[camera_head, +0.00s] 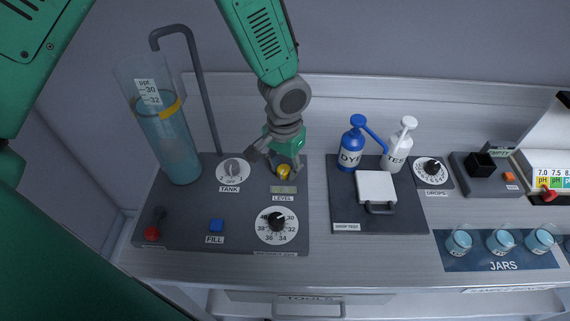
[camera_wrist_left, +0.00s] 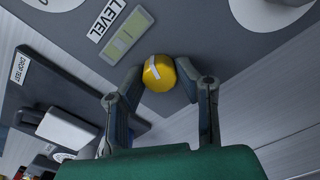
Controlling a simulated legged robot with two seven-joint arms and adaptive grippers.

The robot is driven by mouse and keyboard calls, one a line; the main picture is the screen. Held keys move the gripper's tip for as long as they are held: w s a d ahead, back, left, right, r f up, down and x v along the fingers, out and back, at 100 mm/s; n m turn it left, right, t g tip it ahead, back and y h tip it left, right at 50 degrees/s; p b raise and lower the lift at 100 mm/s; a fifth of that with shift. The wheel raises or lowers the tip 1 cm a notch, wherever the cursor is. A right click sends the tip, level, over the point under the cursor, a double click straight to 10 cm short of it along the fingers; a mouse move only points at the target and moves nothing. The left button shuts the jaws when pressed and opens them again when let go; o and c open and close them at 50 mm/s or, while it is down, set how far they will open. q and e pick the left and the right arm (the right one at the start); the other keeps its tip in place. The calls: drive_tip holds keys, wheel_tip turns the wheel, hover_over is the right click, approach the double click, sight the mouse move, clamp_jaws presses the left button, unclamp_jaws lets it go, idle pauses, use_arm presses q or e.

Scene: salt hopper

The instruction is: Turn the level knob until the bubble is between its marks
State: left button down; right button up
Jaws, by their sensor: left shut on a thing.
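The level knob is a yellow round knob with a pale stripe; it shows in the left wrist view (camera_wrist_left: 159,73) and in the head view (camera_head: 284,172). My left gripper (camera_head: 284,160) reaches down over it, and in the left wrist view its fingers (camera_wrist_left: 157,85) are shut on the knob's two sides. The level vial (camera_wrist_left: 125,37) is a pale green strip beside the LEVEL label, just in front of the knob in the head view (camera_head: 283,189). I cannot make out the bubble or its marks clearly. My right gripper is not in view.
The tank dial (camera_head: 234,170) is left of the knob, and a numbered dial (camera_head: 277,225) is in front. A tall water cylinder (camera_head: 165,130) stands at the left. A drop test plate (camera_head: 350,215) with blue and white bottles lies to the right. Jars (camera_head: 500,240) stand further right.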

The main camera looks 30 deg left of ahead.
sight(284, 168)
use_arm(q)
drive_tip(key=shift+n, duration=0.8)
drive_tip(key=c, duration=1.2)
unclamp_jaws()
drive_tip(key=shift+r, duration=0.1)
wheel_tip(284, 168, up, 12)
drive_tip(key=shift+f, duration=0.2)
